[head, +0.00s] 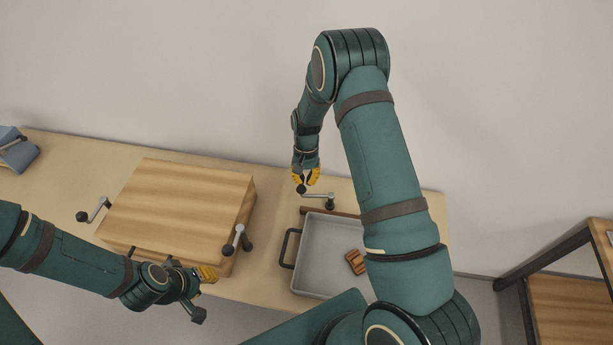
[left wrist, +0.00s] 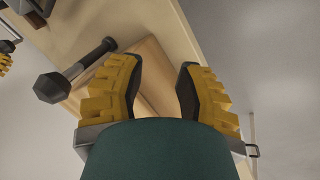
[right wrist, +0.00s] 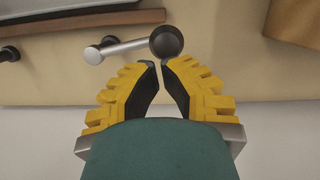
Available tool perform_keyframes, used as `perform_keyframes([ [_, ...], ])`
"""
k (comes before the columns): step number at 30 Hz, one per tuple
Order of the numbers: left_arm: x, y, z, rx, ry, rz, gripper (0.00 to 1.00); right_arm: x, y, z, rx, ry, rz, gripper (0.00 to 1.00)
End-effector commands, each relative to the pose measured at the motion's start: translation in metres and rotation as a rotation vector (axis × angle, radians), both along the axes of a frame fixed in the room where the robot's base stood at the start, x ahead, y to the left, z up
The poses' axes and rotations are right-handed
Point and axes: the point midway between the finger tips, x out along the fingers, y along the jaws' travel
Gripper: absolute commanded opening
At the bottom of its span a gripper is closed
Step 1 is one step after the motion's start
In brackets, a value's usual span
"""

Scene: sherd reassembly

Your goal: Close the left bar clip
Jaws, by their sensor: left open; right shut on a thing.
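A lever with a grey arm and black ball knob (head: 301,189) stands behind the grey tray; its knob also shows in the right wrist view (right wrist: 167,42). My right gripper (head: 306,180) is shut on this knob, at its fingertips. A second lever (head: 238,240) is at the wooden block's right side, its black knob large in the left wrist view (left wrist: 52,87). A third lever (head: 95,211) is at the block's left side. I cannot tell which is the left bar clip. My left gripper (head: 210,274) is open and empty near the block's front right corner.
The wooden block (head: 180,200) fills the table's left half. The grey tray (head: 318,255) holds a small brown piece (head: 355,262) and has a dark handle (head: 288,248). A wooden bar (head: 345,214) lies along its back. A blue-grey object (head: 17,152) sits at the table's far left.

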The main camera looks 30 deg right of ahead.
Motion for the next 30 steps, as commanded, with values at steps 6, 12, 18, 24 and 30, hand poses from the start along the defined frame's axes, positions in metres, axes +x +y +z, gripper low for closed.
perform_keyframes([
  [6,0.000,0.000,-0.007,0.001,0.000,0.000,0.34,-0.012,0.011,-0.001,0.001,-0.001,0.188,0.00],
  [12,0.000,0.000,-0.011,0.002,0.000,0.000,0.34,-0.026,0.019,0.000,0.001,0.001,0.378,0.00],
  [18,0.000,-0.001,-0.015,0.003,0.001,0.000,0.34,-0.041,0.024,0.000,0.001,0.001,0.570,0.00],
  [24,0.000,-0.001,-0.019,0.004,0.001,0.001,0.34,-0.057,0.027,0.000,0.001,0.001,0.761,0.00],
  [30,0.000,-0.001,-0.024,0.004,0.001,0.001,0.34,-0.072,0.026,-0.001,0.001,0.000,0.946,0.00],
])
